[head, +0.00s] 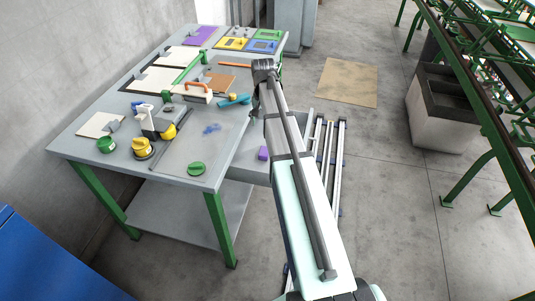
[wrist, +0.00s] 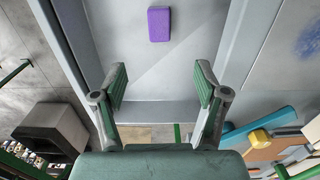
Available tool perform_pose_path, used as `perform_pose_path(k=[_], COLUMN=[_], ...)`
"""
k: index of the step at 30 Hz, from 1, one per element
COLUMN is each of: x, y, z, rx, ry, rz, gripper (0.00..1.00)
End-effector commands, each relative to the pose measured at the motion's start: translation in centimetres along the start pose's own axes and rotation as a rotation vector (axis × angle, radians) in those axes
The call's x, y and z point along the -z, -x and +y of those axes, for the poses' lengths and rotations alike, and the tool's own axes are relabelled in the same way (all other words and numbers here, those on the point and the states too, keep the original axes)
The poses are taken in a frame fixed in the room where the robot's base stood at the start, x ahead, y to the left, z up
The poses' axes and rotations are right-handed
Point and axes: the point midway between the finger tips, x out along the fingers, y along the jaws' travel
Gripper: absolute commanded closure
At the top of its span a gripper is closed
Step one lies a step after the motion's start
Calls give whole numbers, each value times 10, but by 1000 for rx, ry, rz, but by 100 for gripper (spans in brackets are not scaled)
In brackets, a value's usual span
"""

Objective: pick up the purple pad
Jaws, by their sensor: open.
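The purple pad (wrist: 159,24) is a small rectangular block lying on the light grey floor of an open drawer (wrist: 150,113). It also shows in the head view (head: 262,153), close beside my arm, in the drawer (head: 240,166) at the right side of the workbench. My gripper (wrist: 160,76) is open and empty, its green-padded fingers apart. In the wrist view the pad lies beyond the fingertips, roughly centred between them and not touching. In the head view the arm hides part of the drawer, and the fingers are hard to make out.
The grey workbench (head: 185,165) carries green and yellow round items, a white and black tool, boards and colored panels. A flat purple square (head: 200,36) lies at its far end. Metal rails (head: 325,160) stand right of the drawer. Floor beyond is largely open.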

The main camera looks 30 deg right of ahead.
Motion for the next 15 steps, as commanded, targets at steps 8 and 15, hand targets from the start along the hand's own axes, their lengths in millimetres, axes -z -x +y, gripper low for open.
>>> perform_pose_path(k=[8,15], x=[-1,-1], y=[-44,-84], z=[1,1], rx=[-3,-4], ry=[1,1], rz=[-2,-1], gripper=[27,27])
